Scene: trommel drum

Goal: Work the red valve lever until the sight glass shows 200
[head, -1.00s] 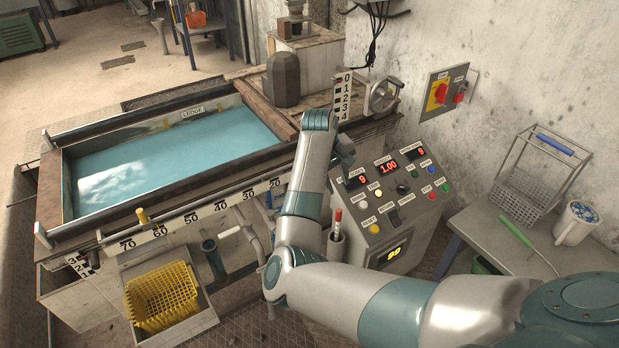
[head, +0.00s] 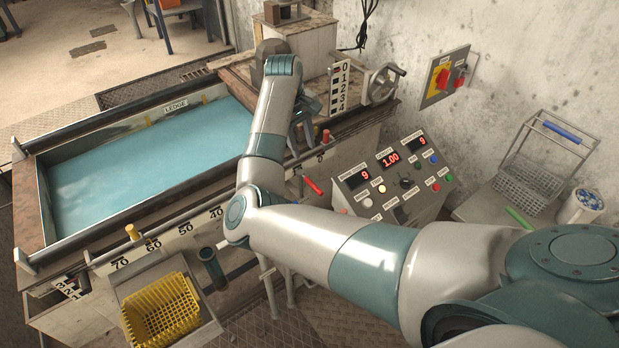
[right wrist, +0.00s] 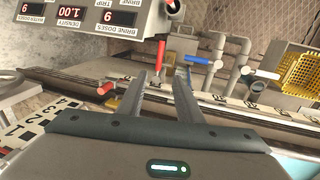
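The red valve lever (head: 313,186) shows in the head view at the front edge of the tank, left of the control panel. In the right wrist view the red lever (right wrist: 161,52) hangs from the panel side of the pipework, framed between my finger lines but past the tips. My right gripper (right wrist: 159,72) is open and empty. In the head view the right gripper (head: 303,128) is partly hidden by my wrist, above the tank's right end. I cannot make out a sight glass reading of 200. My left gripper is out of view.
The control panel (head: 362,190) shows 9, 1.00 and 9. A 0-to-4 scale board (head: 341,90) and a handwheel (head: 381,87) stand behind the gripper. A rail with a yellow slider (head: 132,232) runs along the tank front. A yellow basket (head: 160,312) sits below.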

